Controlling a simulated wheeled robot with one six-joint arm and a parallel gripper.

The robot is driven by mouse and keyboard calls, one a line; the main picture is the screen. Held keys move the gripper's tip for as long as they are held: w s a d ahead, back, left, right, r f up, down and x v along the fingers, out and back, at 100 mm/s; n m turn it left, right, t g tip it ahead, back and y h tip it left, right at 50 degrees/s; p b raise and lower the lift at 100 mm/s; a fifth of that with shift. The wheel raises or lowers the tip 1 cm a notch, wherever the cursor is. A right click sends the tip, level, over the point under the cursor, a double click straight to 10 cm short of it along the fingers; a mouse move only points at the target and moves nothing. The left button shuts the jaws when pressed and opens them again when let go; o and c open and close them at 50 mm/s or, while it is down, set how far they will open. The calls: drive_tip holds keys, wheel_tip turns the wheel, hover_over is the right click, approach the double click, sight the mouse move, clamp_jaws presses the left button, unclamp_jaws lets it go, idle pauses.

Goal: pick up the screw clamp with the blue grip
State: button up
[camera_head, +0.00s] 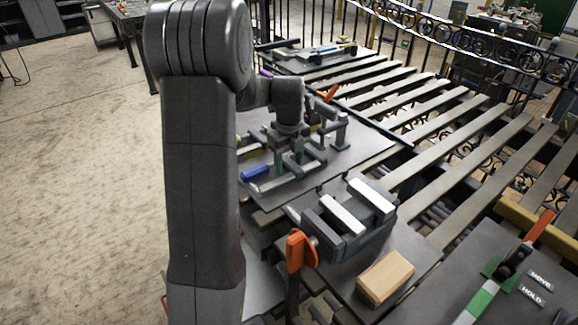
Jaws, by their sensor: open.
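A screw clamp with a blue grip (256,173) lies on a grey plate (350,160) in the middle of the head view. The blue grip shows at its left end; its grey metal parts run right, among other grey metal parts, and I cannot tell exactly where it ends. My gripper (289,152) points down over the plate, just right of and above the blue grip. It is open, but its fingertips are hard to separate from the grey metal behind. I cannot tell whether it touches the clamp. A green part (279,158) shows beside the fingers.
A grey vise (345,222) with pale jaws and a wooden block (385,277) stand in front, near an orange handle (296,250). An upright grey fixture (340,128) stands right of my gripper. A slatted surface (450,125) lies to the right. My arm hides part of the left side.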

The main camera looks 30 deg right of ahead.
clamp_jaws()
drive_tip(key=shift+r, duration=0.1)
idle(0.3)
